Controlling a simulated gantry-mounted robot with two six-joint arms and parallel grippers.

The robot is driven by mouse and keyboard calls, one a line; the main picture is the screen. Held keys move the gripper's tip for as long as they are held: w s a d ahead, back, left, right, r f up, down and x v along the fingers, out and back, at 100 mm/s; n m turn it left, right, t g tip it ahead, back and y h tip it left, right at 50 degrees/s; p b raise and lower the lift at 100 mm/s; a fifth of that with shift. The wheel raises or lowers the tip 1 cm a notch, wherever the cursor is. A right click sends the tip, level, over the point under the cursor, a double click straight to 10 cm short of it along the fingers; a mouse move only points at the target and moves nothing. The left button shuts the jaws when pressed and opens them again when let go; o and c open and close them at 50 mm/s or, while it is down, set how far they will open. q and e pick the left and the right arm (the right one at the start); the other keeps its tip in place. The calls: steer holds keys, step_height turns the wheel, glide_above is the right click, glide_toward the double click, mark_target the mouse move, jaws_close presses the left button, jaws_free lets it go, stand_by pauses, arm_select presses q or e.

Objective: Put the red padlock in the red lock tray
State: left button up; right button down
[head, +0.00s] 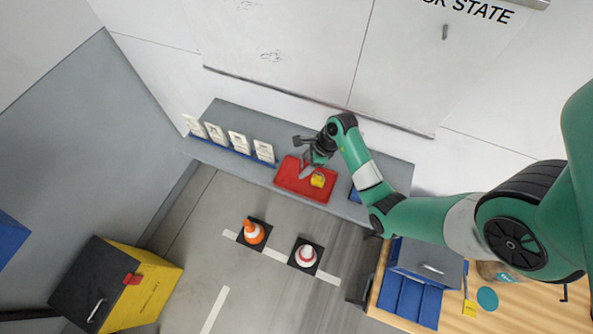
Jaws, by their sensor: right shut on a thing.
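The red lock tray (288,183) lies on the grey shelf along the wall. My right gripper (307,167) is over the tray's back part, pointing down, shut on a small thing. I cannot make out that thing's shape or colour against the red tray and the dark fingers. A small yellow piece (318,180) shows in the tray, just right of the fingers. I cannot clearly make out the red padlock. My left gripper is not in view.
Several white cards (238,144) stand in a blue rack left of the tray. A blue thing (355,195) lies right of it, partly behind my arm. Two cones (254,233) stand on the floor. A black-and-yellow box (150,290) with a red part is at lower left.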

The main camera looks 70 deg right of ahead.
steer(key=w+f, duration=0.1)
steer(key=f, duration=0.1)
steer(key=w+d+f+b, duration=0.1)
steer(key=w+f, duration=0.1)
steer(key=shift+f, duration=0.2)
steer(key=shift+w+d+f+b, duration=0.1)
steer(key=shift+f+b, duration=0.3)
steer(key=shift+f, duration=1.1)
steer(key=shift+f, duration=0.1)
steer(key=shift+c, duration=1)
jaws_free()
steer(key=p+v, duration=0.3)
steer(key=v, duration=0.9)
